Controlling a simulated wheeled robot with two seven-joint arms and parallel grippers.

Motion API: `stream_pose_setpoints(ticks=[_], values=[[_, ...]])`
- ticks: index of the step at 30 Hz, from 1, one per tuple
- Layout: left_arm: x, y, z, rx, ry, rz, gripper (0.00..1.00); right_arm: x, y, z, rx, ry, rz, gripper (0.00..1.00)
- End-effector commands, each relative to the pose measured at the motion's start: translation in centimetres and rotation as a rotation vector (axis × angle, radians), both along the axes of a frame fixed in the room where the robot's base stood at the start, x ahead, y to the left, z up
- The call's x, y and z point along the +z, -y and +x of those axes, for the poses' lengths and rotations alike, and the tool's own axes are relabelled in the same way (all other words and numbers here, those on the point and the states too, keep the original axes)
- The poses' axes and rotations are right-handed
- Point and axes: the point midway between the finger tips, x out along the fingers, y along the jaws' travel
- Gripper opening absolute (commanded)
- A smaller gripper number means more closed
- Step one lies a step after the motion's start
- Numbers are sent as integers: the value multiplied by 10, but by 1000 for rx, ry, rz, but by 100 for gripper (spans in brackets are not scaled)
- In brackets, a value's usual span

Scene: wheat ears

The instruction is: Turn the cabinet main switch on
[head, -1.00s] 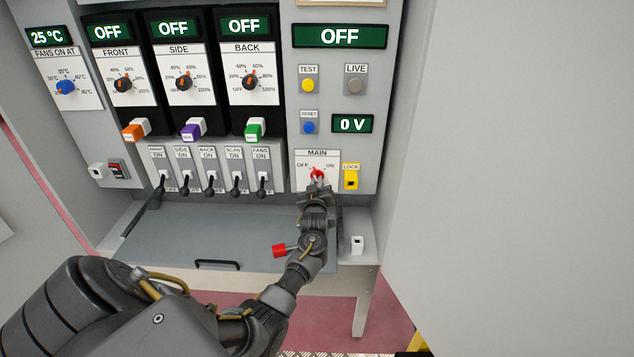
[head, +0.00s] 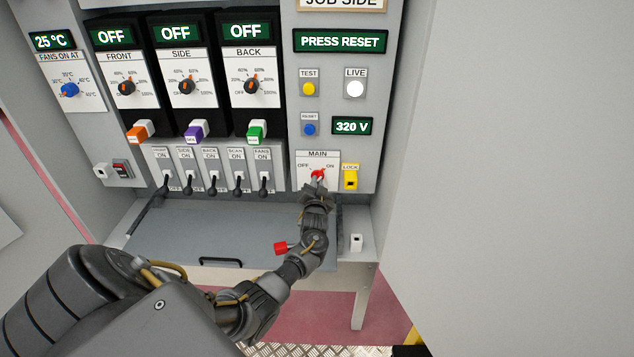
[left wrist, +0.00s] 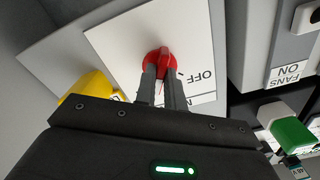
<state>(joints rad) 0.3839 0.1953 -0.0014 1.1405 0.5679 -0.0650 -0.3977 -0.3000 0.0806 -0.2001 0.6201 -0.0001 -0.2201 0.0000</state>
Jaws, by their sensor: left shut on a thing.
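The red main switch (head: 318,174) sits on a white plate labelled MAIN, with OFF at its left and ON at its right. It also shows in the left wrist view (left wrist: 160,62). My left gripper (head: 317,183) is at the switch; in the left wrist view its two fingers (left wrist: 160,82) are shut on the red knob. The fingers hide part of the knob. The display above (head: 340,41) reads PRESS RESET. The LIVE lamp (head: 355,88) is lit white and the small display (head: 352,126) reads 320 V. My right gripper is not in view.
A yellow lock block (head: 350,178) is just right of the switch. A blue reset button (head: 310,129) and yellow test button (head: 309,89) are above. Several black levers (head: 213,184) stand to the left. A grey shelf (head: 200,235) lies below.

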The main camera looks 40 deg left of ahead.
Motion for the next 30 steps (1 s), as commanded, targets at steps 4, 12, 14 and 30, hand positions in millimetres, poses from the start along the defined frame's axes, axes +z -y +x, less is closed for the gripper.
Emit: stream_pose_setpoints(ticks=[4,12,14,30], values=[[1,0,0,1,-57,74,0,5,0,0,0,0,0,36],[0,0,0,-1,-121,158,0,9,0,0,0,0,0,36],[0,0,0,-1,-127,167,0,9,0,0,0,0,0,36],[0,0,0,0,-140,184,0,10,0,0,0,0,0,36]])
